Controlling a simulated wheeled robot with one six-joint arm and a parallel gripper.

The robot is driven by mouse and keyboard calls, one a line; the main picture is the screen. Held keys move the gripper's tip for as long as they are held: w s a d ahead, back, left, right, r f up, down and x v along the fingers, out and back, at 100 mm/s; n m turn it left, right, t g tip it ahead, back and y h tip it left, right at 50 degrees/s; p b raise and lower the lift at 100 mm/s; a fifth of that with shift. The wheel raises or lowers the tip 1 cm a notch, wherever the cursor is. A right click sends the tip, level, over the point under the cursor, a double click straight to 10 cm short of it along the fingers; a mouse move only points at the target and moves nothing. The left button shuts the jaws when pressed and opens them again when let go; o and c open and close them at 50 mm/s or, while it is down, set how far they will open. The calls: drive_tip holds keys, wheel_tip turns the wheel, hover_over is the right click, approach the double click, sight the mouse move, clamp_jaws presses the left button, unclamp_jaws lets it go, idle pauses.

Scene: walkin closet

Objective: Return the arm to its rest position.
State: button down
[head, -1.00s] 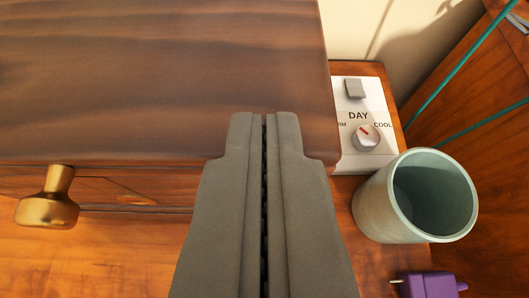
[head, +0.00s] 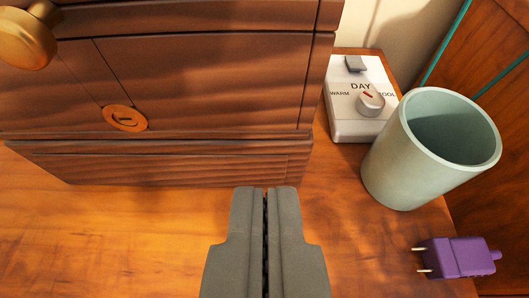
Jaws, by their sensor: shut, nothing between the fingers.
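My gripper (head: 265,190) is at the bottom middle of the head view, its two grey fingers pressed together with nothing between them. It points at the wooden surface in front of a dark wooden drawer box (head: 200,85). I see no contact between the fingers and any object.
The box has a brass knob (head: 28,38) and a round keyhole plate (head: 125,118). To the right are a white control box (head: 350,125) marked DAY, a pale green cup (head: 405,160) and a purple plug (head: 460,257). The wooden surface (head: 120,240) is clear at lower left.

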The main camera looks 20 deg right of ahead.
drive_tip(key=s+a+r+n+t+y, duration=0.1)
drive_tip(key=s+a+r, duration=0.3)
drive_tip(key=s+r, duration=0.5)
drive_tip(key=s+a+r+n+t+y, duration=0.2)
drive_tip(key=s+a+r+t, duration=0.2)
drive_tip(key=s+r, duration=0.6)
drive_tip(key=s+a, duration=0.1)
drive_tip(key=s, duration=0.2)
drive_tip(key=shift+s+r+t+y, duration=0.15)
drive_tip(key=shift+s+t+y, duration=0.15)
drive_tip(key=shift+s, duration=0.1)
